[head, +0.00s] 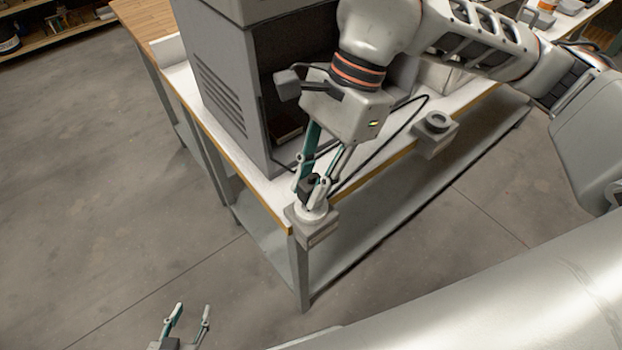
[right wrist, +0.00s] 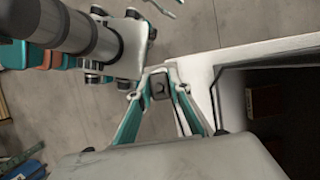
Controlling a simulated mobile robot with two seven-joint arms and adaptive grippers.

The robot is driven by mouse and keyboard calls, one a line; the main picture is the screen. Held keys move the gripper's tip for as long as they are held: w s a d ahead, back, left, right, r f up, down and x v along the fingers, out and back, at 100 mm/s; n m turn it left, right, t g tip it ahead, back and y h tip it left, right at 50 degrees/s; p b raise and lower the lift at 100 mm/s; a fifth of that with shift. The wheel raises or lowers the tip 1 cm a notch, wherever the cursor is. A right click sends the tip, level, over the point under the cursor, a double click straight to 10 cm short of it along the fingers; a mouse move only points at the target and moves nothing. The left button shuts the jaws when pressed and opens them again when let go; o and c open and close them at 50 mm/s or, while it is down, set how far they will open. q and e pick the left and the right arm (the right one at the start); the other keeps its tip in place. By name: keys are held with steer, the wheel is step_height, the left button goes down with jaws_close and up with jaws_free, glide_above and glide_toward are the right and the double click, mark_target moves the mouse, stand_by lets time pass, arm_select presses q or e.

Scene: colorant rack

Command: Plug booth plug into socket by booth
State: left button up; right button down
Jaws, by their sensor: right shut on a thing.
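The black booth plug (head: 309,184) is between the fingertips of my right gripper (head: 313,190), which is shut on it. In the right wrist view the plug (right wrist: 158,88) shows as a dark block between the fingertips (right wrist: 158,82). Below it, a grey socket box (head: 318,232) with a round pale top sits at the near table corner by the booth (head: 222,75). The plug is right over or at the socket top; I cannot tell whether it is seated. My left gripper (head: 188,325) is open and empty, low over the floor.
A black cable (head: 385,145) runs across the white table from the plug side. A second grey socket box (head: 435,133) with a dark round opening is on the table's front edge to the right. The booth's open front is behind my right gripper. The floor at left is clear.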

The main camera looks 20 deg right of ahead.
steer(key=shift+f+b, duration=0.9)
steer(key=shift+f, duration=0.3)
stand_by(0.3)
steer(key=c, duration=1.8)
jaws_free()
steer(key=shift+r, duration=0.1)
steer(key=v, duration=1.2)
